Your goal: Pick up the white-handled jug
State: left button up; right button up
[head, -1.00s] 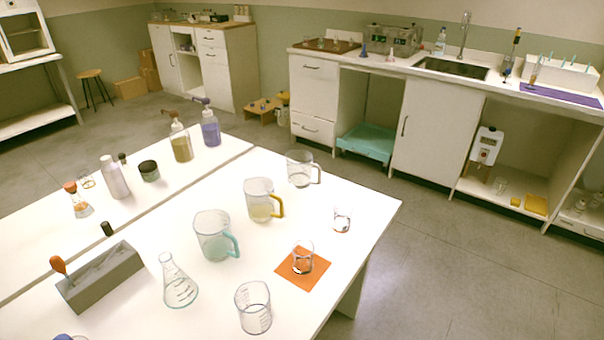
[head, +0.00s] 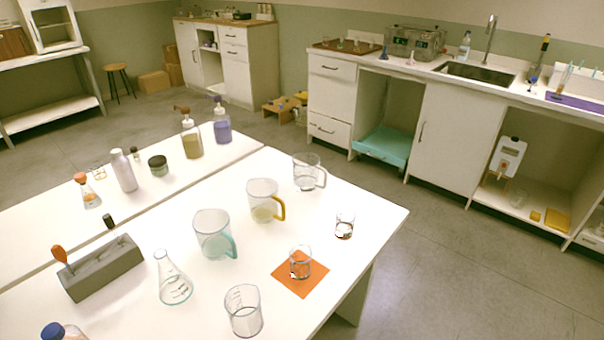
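The jug with the white or clear handle (head: 306,173) stands upright at the back of the white table (head: 340,277), its handle on the right. In front of it to the left is a jug with a yellow handle (head: 263,201). Nearer still is a jug with a teal handle (head: 213,235). The three jugs form a slanting row and stand apart. Neither of my grippers shows in the head view.
A small beaker (head: 344,225), a beaker on an orange mat (head: 298,284), a larger beaker (head: 243,312) and a conical flask (head: 174,279) stand near the jugs. A grey rack (head: 104,267) and several bottles are to the left. Floor right of the table is clear.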

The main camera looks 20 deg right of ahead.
aim_at(306, 164)
jog(key=l+u, duration=0.25)
jog(key=l, duration=0.2)
jog(key=k+l+u, duration=0.2)
jog(key=l, duration=0.2)
jog(key=l+u, duration=0.25)
jog(key=l, duration=0.2)
jog(key=k+l+u, duration=0.1)
jog(key=l+u, duration=0.15)
jog(key=l, duration=0.15)
